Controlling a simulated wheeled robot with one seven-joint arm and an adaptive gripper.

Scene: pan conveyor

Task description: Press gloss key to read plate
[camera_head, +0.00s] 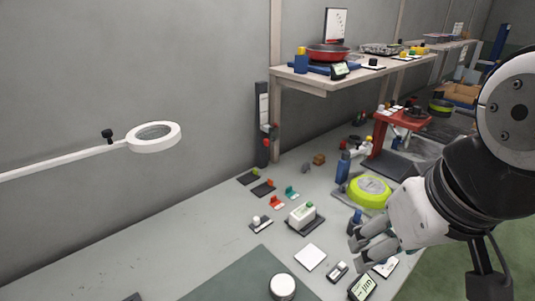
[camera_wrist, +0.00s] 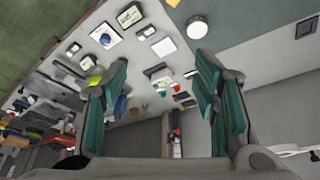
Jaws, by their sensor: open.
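My gripper (camera_head: 360,243) is open and empty above the bench's right front part. In the wrist view its two teal-padded fingers stand wide apart (camera_wrist: 163,95). A white box with a green button (camera_head: 302,213) sits on a dark base, left of my gripper. A square white plate (camera_head: 310,257) lies flat in front of it and also shows in the wrist view (camera_wrist: 164,47). A small grey device (camera_head: 338,271) and a display with a green screen (camera_head: 362,288) lie below my gripper in the picture. I cannot tell which part is the gloss key. No finger visibly touches any of these.
A white round puck (camera_head: 282,287) stands on a green mat (camera_head: 240,278). Small red (camera_head: 277,203) and green (camera_head: 292,193) pieces lie behind the white box. A lime-rimmed pan (camera_head: 369,190) is behind my gripper. A ring lamp (camera_head: 154,137) hangs at left; the bench's left part is mostly clear.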

